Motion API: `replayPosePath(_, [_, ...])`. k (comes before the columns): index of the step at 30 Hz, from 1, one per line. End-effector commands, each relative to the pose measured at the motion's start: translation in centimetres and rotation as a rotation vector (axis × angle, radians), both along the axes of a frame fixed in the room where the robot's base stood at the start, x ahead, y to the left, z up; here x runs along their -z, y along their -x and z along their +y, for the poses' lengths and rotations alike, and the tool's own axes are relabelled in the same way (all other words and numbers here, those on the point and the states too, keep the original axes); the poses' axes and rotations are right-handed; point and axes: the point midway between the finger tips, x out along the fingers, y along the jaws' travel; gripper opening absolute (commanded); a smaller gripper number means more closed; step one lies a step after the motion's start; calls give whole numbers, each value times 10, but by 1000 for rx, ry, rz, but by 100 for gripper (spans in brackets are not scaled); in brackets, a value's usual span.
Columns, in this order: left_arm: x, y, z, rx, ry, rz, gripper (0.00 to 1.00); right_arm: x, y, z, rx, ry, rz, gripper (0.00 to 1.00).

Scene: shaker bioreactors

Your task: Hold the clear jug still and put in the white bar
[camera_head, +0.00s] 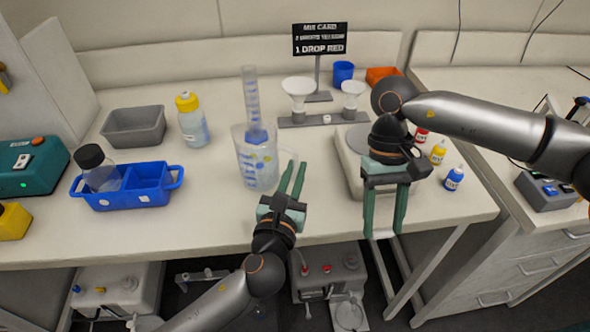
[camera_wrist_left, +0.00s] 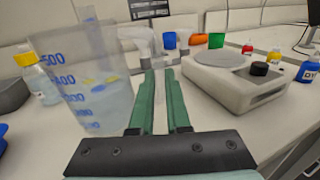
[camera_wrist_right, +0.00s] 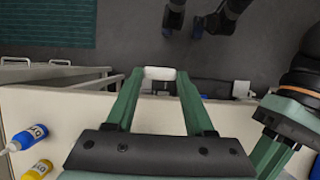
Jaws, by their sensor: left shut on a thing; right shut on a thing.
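The clear jug (camera_head: 258,172) with blue marks stands on the bench, left of my left gripper (camera_head: 298,170). It fills the left of the left wrist view (camera_wrist_left: 90,85), and small blue and yellow patches show on it. My left gripper is shut on the jug's right side, seemingly at its handle; the grip itself is hard to see. My right gripper (camera_head: 382,235) points down at the bench's front edge, right of the left one. It is shut on the white bar (camera_wrist_right: 160,73), held across its fingertips.
A white stirrer with a grey plate (camera_wrist_left: 230,57) stands right of the jug. Behind are a measuring cylinder (camera_head: 251,92), a funnel rack (camera_head: 300,122) and a sign.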

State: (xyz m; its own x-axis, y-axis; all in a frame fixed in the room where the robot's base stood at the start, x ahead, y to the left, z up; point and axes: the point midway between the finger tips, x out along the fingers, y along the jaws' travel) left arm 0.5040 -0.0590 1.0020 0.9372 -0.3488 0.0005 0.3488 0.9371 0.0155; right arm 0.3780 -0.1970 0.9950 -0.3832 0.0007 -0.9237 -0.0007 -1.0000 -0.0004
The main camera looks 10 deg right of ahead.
Motion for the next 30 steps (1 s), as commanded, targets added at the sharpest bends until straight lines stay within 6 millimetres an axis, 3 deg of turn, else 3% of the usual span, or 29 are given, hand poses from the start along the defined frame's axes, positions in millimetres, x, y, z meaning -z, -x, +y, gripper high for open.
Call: replayPosePath(30, [30, 0, 0, 0, -1, -4, 0, 22, 0, 0, 0, 0, 0, 2])
